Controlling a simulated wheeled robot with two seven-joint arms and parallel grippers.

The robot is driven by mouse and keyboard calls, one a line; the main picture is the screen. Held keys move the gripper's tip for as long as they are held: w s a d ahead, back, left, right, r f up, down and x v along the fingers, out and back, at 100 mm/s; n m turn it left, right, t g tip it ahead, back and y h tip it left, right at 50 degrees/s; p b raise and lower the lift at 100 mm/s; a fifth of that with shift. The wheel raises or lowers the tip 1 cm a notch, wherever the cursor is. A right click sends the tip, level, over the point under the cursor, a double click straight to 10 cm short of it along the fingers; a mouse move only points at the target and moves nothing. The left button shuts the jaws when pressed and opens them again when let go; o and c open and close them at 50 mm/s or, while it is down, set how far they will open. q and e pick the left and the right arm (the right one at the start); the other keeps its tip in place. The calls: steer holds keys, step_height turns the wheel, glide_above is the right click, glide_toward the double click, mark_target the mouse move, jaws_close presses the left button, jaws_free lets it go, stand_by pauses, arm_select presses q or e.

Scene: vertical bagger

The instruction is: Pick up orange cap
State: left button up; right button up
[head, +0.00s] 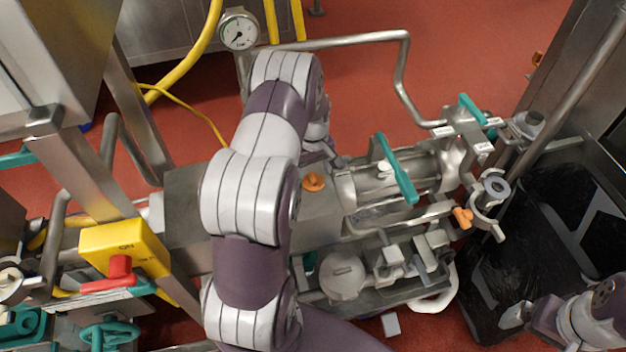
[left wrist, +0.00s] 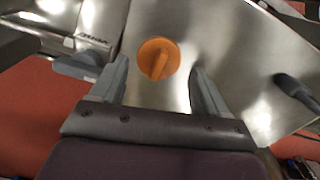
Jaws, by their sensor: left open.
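The orange cap (head: 313,182) sits on a flat steel surface of the machine, near the middle of the head view. In the left wrist view the round orange cap (left wrist: 158,59), with a raised ridge, shows ahead of and between my fingers. My left gripper (head: 336,160) is partly hidden behind its own arm, just above the cap in the head view. In the left wrist view my left gripper (left wrist: 158,75) is open and empty, with its fingers apart on either side of the cap. My right gripper (head: 515,316) is at the lower right; its jaw opening is unclear.
Teal-handled pipework (head: 398,170) and an orange fitting (head: 463,217) lie right of the cap. A yellow box with a red handle (head: 122,248) stands at the left. A black bin (head: 530,235) fills the right. A dark knob (left wrist: 297,90) rises right of my left fingers.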

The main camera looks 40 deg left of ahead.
mark_target(313, 177)
arm_select(q)
step_height(313, 177, down, 3)
steer(key=shift+w+a, duration=0.1)
steer(key=shift+r, duration=0.1)
steer(key=c, duration=0.8)
